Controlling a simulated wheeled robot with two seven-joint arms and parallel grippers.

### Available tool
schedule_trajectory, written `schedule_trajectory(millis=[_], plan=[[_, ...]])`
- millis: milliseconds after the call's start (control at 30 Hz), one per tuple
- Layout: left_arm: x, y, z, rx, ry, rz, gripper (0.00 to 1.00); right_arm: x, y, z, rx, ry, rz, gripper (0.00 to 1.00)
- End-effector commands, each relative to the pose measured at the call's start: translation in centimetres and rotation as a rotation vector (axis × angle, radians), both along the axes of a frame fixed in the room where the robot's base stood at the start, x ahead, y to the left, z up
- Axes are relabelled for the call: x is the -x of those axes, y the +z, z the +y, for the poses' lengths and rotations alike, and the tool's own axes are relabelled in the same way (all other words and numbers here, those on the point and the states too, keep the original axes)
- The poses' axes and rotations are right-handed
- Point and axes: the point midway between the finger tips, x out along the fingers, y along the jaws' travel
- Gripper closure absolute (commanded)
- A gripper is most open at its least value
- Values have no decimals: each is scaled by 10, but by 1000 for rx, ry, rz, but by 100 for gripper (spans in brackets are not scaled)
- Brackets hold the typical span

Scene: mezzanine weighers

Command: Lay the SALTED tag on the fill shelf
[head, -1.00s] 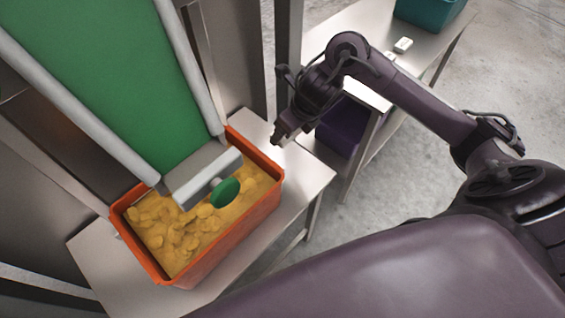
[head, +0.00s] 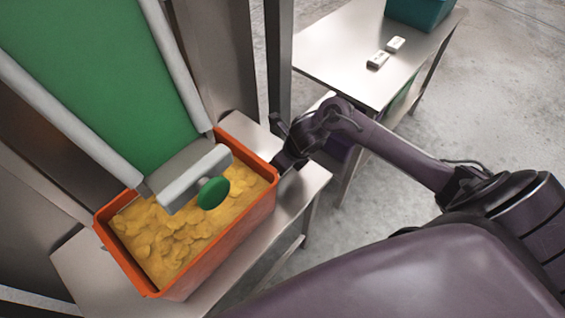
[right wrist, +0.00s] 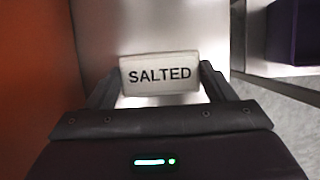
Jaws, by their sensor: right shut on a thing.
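The white SALTED tag (right wrist: 160,75), with black letters facing the camera, is between the two fingers of my right gripper (right wrist: 158,82) in the right wrist view. The gripper is shut on it. The steel fill shelf (right wrist: 115,30) lies below the tag; I cannot tell whether they touch. In the head view my right gripper (head: 281,163) is low over the shelf (head: 305,182), close beside the right end of the orange bin, and the tag is hidden there. My left gripper is not in view.
The orange bin (head: 235,235), full of yellow chips, takes up most of the shelf. A green conveyor (head: 90,75) with a green knob (head: 213,193) hangs over it. A steel table (head: 335,50) behind holds two white tags (head: 378,60) and a teal bin (head: 420,10).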

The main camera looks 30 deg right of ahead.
Motion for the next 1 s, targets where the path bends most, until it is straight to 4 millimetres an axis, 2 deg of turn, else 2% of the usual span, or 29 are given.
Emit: schedule_trajectory(millis=[333,367,500,867,1000], plan=[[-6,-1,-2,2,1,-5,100,0,-3,0,-1,-1,-1,46],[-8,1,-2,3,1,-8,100,0,-2,0,-2,-1,-1,20],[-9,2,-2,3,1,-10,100,0,-2,0,-2,-1,-1,2],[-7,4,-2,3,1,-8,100,0,2,0,-2,-1,-1,2],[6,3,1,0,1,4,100,5,20,-3,2,2,-4,2]])
